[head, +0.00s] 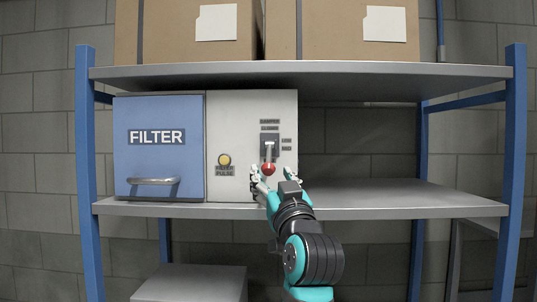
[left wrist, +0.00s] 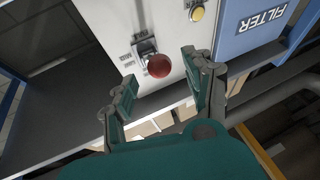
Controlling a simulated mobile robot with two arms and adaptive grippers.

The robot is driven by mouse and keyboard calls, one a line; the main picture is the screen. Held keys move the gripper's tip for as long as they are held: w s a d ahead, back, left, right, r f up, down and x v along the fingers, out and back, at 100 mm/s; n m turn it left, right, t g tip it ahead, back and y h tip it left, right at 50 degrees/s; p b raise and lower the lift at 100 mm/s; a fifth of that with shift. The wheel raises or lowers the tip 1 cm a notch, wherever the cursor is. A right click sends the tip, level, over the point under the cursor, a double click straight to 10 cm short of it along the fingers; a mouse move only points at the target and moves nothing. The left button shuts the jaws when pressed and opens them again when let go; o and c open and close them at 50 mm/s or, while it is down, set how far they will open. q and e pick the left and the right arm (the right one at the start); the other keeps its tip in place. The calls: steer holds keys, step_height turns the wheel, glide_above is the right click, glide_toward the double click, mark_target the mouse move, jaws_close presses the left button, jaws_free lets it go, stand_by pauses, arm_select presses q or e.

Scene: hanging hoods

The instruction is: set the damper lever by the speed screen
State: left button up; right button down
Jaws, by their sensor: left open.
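The damper lever, with a red ball knob (head: 268,168), sits at the bottom of a dark slot plate (head: 270,145) on the white panel (head: 234,110). The small labels beside it are hard to read; the top one seems to say damper closed. My left gripper (head: 273,178) is open, its fingertips on either side of the knob's lower part. In the left wrist view the red knob (left wrist: 159,66) shows between the open fingertips (left wrist: 161,72); I see no contact. I cannot make out a speed screen in either view. My right gripper is not in view.
A blue filter door (head: 165,160) with a metal handle (head: 153,181) is left of the panel. An amber button (head: 224,159) is beside the lever. Cardboard boxes (head: 340,30) stand on the upper shelf (head: 300,75). The lower shelf (head: 400,198) is clear to the right.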

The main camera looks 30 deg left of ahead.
mark_target(270, 172)
arm_select(q)
steer(key=p+x, duration=0.1)
steer(key=x, duration=0.2)
steer(key=shift+s+r, duration=0.15)
steer(key=shift+w+a+r, duration=0.1)
steer(key=shift+w+a, duration=0.35)
steer(key=shift+w, duration=0.05)
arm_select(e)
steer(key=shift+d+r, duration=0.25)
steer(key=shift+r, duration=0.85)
arm_select(q)
steer(key=shift+c, duration=0.3)
jaws_close()
